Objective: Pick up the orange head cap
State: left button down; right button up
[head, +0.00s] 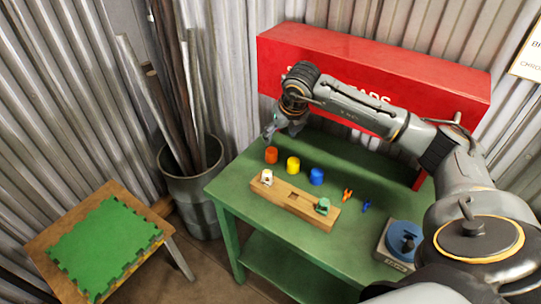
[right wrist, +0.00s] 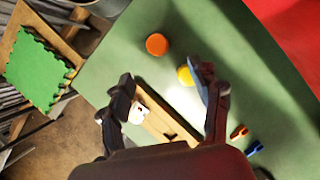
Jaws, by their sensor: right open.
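The orange head cap (head: 271,155) stands on the green table (head: 240,188), at the left end of a row with a yellow cap (head: 293,165) and a blue cap (head: 316,176). In the right wrist view the orange cap (right wrist: 157,44) lies beyond the fingertips, with clear table around it. My right gripper (head: 270,132) hangs above the table, behind the orange cap in the head view. In the right wrist view its fingers (right wrist: 165,88) are spread and empty, and the yellow cap (right wrist: 185,75) is partly beside the right finger. My left gripper is not in view.
A wooden block (head: 290,203) with a white and a green piece lies in front of the caps. Small orange (head: 347,195) and blue (head: 366,206) parts and a blue round device (head: 403,238) are to the right. A red box (head: 400,70) stands behind.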

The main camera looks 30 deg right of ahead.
jog(key=b, duration=0.2)
send_over(273, 152)
jog(key=s, duration=0.2)
notch_tip(273, 152, down, 5)
jog(key=shift+f, duration=0.2)
jog(key=b+x, duration=0.3)
jog(key=x, duration=0.2)
jog(key=shift+a+f+b, duration=0.2)
jog(key=shift+b, duration=0.1)
jog(key=shift+w+f, duration=0.2)
jog(key=shift+f, duration=0.05)
jog(key=shift+r, duration=0.1)
jog(key=c, duration=0.8)
